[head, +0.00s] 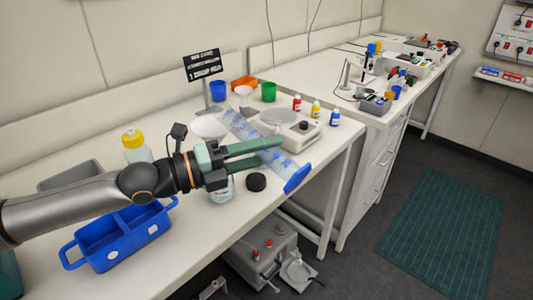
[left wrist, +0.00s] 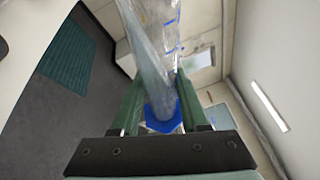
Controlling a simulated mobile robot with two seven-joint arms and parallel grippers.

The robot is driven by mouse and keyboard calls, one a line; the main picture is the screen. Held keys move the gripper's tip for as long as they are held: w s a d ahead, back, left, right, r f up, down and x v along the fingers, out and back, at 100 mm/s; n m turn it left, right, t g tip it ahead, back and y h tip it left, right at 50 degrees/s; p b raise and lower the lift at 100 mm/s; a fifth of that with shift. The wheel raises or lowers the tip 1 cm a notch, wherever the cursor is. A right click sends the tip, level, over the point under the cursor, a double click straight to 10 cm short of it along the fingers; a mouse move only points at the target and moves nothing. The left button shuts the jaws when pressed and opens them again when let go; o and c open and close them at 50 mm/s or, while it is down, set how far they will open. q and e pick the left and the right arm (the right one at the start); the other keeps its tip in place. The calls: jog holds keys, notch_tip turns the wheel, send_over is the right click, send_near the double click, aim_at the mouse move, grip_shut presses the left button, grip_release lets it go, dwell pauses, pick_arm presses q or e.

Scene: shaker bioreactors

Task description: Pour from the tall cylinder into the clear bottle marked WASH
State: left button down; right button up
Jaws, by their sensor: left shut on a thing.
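The tall cylinder (head: 243,128) is clear with blue marks and a blue foot (head: 297,178). It is tilted, its foot at the lower right and its other end at the upper left. My left gripper (head: 272,150) is shut on it; in the left wrist view the cylinder (left wrist: 150,50) runs between the fingers (left wrist: 160,112). A clear bottle (head: 222,193) stands on the bench below my left gripper, its upper part hidden by it; its label is too small to read. I cannot tell what liquid is in the cylinder. My right gripper is not in view.
A black cap (head: 256,182) lies beside the bottle. A blue divided tray (head: 118,240) is at the front left, a yellow-capped bottle (head: 136,147) behind my arm. A white device (head: 290,128), small bottles (head: 316,107), coloured cups (head: 269,92) and a sign (head: 202,66) stand farther back.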

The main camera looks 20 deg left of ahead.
pick_arm(q)
jog(key=shift+r, duration=0.25)
jog(key=shift+a+r+n, duration=0.2)
jog(key=shift+r+n, duration=0.25)
jog(key=shift+n, duration=0.15)
jog(key=shift+r, duration=0.1)
jog(key=shift+r+n+h, duration=0.2)
jog(key=shift+n+h, duration=0.1)
jog(key=shift+r+n+t+p, duration=0.4)
jog(key=shift+n+t+p, duration=0.1)
jog(key=shift+a, duration=0.1)
dwell(0.4)
jog(key=shift+r+n+p, duration=0.3)
jog(key=shift+r+n, duration=0.1)
jog(key=shift+a+r+n, duration=0.1)
jog(key=shift+r+n, duration=0.25)
jog(key=shift+n, duration=0.05)
jog(key=shift+w+a+r+n+t+p, duration=0.1)
jog(key=shift+r+n+t+p, duration=0.25)
jog(key=shift+p, duration=0.25)
